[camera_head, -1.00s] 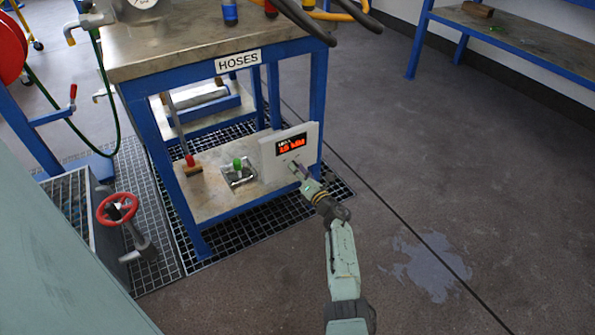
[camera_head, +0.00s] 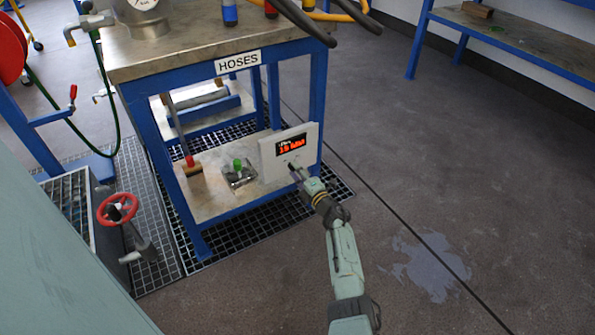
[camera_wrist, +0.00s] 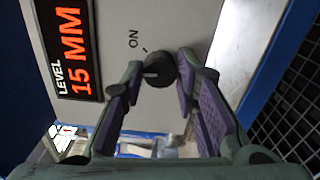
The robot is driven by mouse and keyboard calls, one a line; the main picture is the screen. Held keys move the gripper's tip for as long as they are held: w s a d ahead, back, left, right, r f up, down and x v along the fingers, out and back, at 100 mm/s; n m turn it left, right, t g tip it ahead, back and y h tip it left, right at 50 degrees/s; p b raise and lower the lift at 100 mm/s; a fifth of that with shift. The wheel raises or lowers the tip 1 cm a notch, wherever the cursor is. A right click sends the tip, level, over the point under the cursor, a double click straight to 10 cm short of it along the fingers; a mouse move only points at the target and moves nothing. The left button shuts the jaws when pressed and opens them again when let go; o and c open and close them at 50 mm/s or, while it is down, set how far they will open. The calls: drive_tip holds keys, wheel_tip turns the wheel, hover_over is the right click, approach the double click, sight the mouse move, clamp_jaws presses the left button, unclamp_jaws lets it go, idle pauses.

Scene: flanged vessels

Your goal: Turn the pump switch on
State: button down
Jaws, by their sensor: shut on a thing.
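The pump switch is a dark round knob (camera_wrist: 159,69) on a pale panel (camera_wrist: 190,20), in the wrist view. The knob is too small to make out there.
The red display (camera_wrist: 77,50) reads LEVEL 15 MM. A green-knobbed fitting (camera_head: 238,170) sits left of the panel on the lower shelf. The HOSES bench (camera_head: 190,53) overhangs the shelf. A red handwheel (camera_head: 117,208) stands at left. The floor at right is clear, with a wet patch.

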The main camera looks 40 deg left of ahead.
drive_tip(key=shift+m+p, duration=0.55)
drive_tip(key=shift+m, duration=4.05)
drive_tip(key=c, duration=1.2)
unclamp_jaws()
drive_tip(key=shift+c, duration=0.2)
drive_tip(key=v, duration=0.7)
drive_tip(key=shift+d, duration=0.15)
